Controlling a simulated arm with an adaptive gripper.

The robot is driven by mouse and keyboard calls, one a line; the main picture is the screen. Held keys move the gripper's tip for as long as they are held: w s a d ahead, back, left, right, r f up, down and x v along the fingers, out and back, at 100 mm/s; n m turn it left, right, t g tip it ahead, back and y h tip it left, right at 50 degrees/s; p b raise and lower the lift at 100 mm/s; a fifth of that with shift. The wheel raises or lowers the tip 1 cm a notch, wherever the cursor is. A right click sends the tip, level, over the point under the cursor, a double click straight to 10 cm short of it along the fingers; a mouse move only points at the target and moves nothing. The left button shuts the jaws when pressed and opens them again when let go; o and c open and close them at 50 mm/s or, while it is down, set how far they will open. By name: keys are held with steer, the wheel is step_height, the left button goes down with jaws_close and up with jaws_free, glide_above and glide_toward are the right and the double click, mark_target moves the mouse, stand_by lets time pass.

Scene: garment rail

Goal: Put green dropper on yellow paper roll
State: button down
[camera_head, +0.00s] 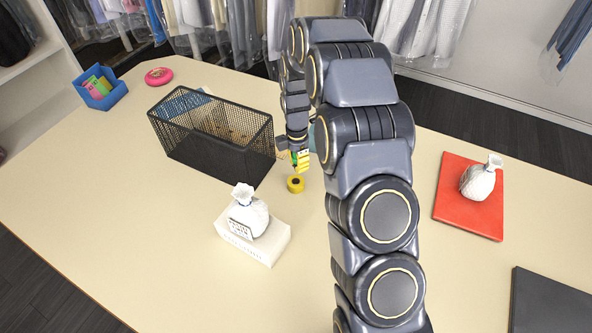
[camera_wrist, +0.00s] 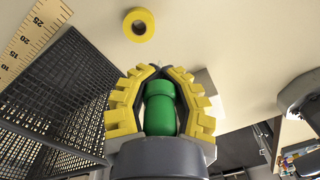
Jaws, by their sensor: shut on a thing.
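My gripper (camera_wrist: 161,105) is shut on the green dropper (camera_wrist: 160,108), which sits between the yellow finger pads in the wrist view. In the head view my gripper (camera_head: 301,160) is above the table, just behind the yellow paper roll, and my arm partly hides the area. The yellow paper roll (camera_head: 295,184) stands on the table right of the black mesh basket. In the wrist view the roll (camera_wrist: 139,25) shows its ring-shaped top at the upper middle, apart from the fingers. The dropper's lower end is hard to make out in the head view.
The black mesh basket (camera_head: 215,146) stands close to the left. The table (camera_head: 110,215) is clear at left.

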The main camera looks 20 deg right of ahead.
mark_target(296, 182)
steer(key=w+f, duration=0.2)
steer(key=f, duration=0.1)
steer(key=shift+w+d+f, duration=0.1)
steer(key=shift+w+d, duration=0.1)
steer(key=shift+w, duration=0.05)
steer(key=shift+f, duration=1.55)
steer(key=shift+f, duration=0.4)
steer(key=c, duration=0.9)
jaws_free()
